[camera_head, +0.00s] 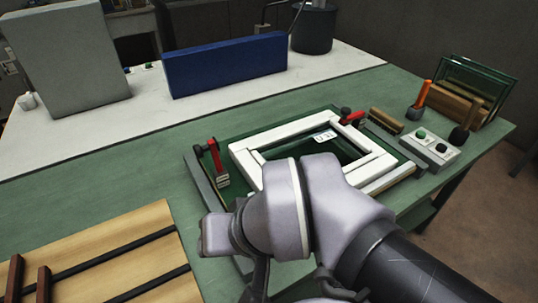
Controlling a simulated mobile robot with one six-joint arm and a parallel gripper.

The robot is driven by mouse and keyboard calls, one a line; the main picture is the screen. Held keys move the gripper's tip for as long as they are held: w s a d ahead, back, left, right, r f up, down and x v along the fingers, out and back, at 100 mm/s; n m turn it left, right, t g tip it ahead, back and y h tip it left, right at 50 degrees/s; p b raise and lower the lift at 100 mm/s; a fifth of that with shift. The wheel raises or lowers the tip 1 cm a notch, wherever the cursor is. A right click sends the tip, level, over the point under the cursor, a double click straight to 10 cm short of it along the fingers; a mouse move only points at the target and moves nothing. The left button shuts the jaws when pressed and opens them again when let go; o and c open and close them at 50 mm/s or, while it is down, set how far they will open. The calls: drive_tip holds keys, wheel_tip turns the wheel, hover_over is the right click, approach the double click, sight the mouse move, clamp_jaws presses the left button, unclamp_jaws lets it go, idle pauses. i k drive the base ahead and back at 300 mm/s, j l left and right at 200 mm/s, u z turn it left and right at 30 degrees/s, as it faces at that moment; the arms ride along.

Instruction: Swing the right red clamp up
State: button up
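The right red clamp (353,118) is at the far right corner of a white frame (257,148). Its red arm lies low and slanted, close to the frame's corner, with a dark tip beside it. The left red clamp (217,162) stands near the frame's left side, its red arm steeply raised. My pale arm joints cover the near part of the frame and fixture. My gripper's fingers cannot be made out, and neither clamp is seen to be held.
Right of the fixture are wooden blocks (386,121), a button box (430,148), an orange-handled tool (422,97) and a rack of glass panes (478,80). A wooden board with dark rails (110,250) lies at lower left. A blue panel (225,65) stands behind.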

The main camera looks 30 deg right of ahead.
sight(347, 116)
drive_tip(key=z, duration=1.6)
drive_tip(key=i+l+u, duration=0.1)
drive_tip(key=l, duration=0.25)
drive_tip(key=i+l+u, duration=0.15)
drive_tip(key=i+l, duration=0.2)
drive_tip(key=i+l+u, duration=0.1)
drive_tip(key=l, duration=0.3)
drive_tip(key=i, duration=0.1)
